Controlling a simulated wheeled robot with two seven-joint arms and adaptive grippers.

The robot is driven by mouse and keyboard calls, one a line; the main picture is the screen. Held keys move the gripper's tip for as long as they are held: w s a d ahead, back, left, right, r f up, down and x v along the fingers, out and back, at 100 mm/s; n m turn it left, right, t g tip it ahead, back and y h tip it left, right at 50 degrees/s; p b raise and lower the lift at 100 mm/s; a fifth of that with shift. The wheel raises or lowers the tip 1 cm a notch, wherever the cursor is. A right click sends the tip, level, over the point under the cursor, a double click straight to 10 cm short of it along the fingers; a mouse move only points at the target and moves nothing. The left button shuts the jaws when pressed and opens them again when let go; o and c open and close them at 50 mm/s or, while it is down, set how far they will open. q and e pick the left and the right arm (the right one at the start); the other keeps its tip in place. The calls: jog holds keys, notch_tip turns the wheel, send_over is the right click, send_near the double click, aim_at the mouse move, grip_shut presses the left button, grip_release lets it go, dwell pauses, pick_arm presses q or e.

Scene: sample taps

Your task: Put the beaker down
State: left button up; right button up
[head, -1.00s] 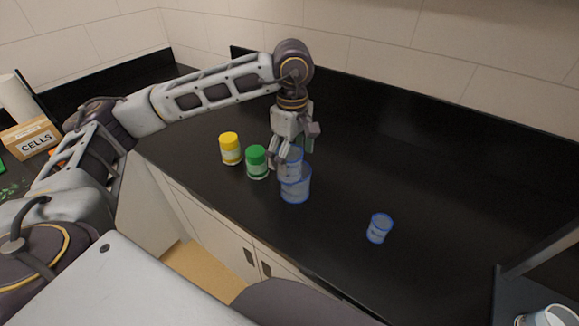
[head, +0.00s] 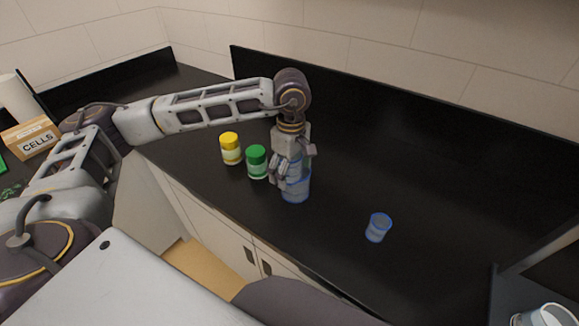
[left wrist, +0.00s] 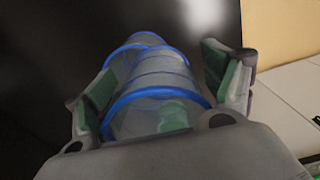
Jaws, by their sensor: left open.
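My left gripper (head: 286,174) points down over the black counter, its jaws open around a clear, blue-rimmed beaker (head: 294,170). This beaker sits at or inside the top of a wider blue-rimmed beaker (head: 297,191) that stands on the counter; the fingers hide how deep it sits. In the left wrist view, the open green-padded fingers (left wrist: 165,78) flank the near beaker (left wrist: 153,98), and further blue rims show beyond it. I cannot tell whether either pad touches the glass. My right gripper is not in view.
A green-lidded jar (head: 256,162) stands just left of the beakers, with a yellow-lidded jar (head: 230,148) beyond it. A small blue-rimmed beaker (head: 378,227) stands alone to the right. The black counter (head: 335,210) between is clear. A box marked CELLS (head: 34,139) is far left.

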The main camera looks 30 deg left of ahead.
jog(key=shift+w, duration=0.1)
pick_arm(q)
jog(key=shift+c, duration=1)
jog(key=c, duration=0.6)
jog(key=shift+c, duration=0.4)
jog(key=shift+r, duration=0.2)
notch_tip(320, 180, up, 10)
jog(key=shift+f+b, duration=0.15)
jog(key=shift+b, duration=0.2)
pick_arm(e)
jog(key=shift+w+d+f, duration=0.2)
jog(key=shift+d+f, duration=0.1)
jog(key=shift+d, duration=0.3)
